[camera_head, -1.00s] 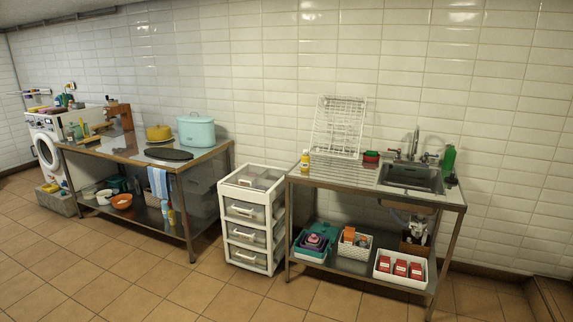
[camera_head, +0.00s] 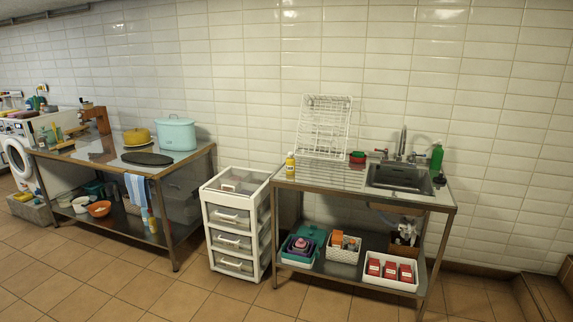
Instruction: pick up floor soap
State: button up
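I cannot make out a bar of soap on the tiled floor (camera_head: 130,285) in the camera view. A yellow bottle (camera_head: 290,165) stands upright at the left end of the sink table, and a green bottle (camera_head: 437,157) stands behind the sink; whether either holds soap I cannot tell. On the sink table's lower shelf, a teal tub (camera_head: 303,247) holds pink and purple items too small to identify. My gripper is not in view.
The steel sink table (camera_head: 335,183) stands right of a white drawer unit (camera_head: 234,232). A steel worktable (camera_head: 175,180) and a washing machine (camera_head: 17,155) are on the left. A raised brown edge (camera_head: 550,295) is at the lower right. The foreground floor is clear.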

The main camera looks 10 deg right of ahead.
aim_at(290, 162)
jog(key=i, duration=0.35)
jog(key=u, duration=0.15)
jog(key=k, duration=0.55)
jog(key=u, duration=0.25)
jog(key=i, duration=0.5)
jog(key=u, duration=0.65)
jog(key=i, duration=0.8)
jog(key=u, duration=0.45)
jog(key=i, duration=0.85)
